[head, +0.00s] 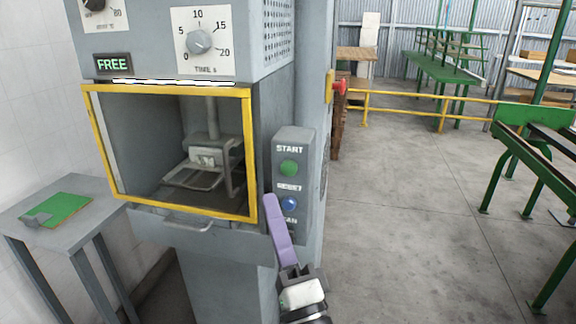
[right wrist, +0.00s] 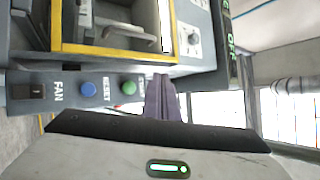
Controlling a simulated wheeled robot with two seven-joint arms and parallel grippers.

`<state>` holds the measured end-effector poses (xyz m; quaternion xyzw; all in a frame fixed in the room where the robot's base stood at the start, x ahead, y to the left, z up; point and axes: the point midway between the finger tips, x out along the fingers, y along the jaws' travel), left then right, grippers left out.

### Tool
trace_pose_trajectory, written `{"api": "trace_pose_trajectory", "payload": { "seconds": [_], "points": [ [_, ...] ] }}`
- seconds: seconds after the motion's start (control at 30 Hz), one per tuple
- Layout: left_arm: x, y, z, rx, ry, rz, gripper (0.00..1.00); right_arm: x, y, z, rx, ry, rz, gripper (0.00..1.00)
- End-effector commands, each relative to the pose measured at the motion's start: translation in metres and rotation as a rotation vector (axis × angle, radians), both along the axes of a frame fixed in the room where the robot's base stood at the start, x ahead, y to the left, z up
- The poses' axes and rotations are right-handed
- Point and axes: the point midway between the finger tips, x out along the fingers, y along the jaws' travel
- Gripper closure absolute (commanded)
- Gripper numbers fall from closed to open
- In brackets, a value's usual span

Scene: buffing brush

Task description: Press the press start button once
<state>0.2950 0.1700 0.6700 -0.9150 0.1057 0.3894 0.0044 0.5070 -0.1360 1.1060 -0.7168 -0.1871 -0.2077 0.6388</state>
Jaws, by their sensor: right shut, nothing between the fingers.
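The green START button (head: 289,167) is at the top of the grey control box on the right side of the press (head: 255,40). It also shows in the right wrist view (right wrist: 129,88). My right gripper (head: 272,205) is shut and empty, its purple fingers pointing up, in front of the lower part of the box. In the head view its tips are beside the blue RESET button (head: 289,203) and below START. In the right wrist view the fingers (right wrist: 162,92) are just right of START; I cannot tell any contact. My left gripper is not in view.
A FAN switch (right wrist: 27,91) sits beyond RESET. The press has a yellow-framed window (head: 252,150) with a handle (head: 188,224) below. A small grey table (head: 85,210) with a green pad (head: 62,208) stands at left. Floor to the right is open before green benches (head: 520,150).

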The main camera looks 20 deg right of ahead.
Motion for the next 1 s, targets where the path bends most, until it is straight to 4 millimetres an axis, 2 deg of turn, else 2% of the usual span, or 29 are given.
{"api": "trace_pose_trajectory", "payload": {
  "seconds": [0.33,0.73,1.0],
  "points": [
    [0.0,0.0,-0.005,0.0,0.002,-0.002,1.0,0.007,-0.004,-0.002,-0.004,0.0,0.0,1.0],
    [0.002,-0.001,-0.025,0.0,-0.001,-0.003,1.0,0.051,-0.035,-0.003,-0.005,-0.002,-0.002,1.0],
    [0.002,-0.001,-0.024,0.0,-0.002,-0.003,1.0,0.07,-0.047,-0.001,-0.004,0.0,-0.001,1.0]
  ]
}}
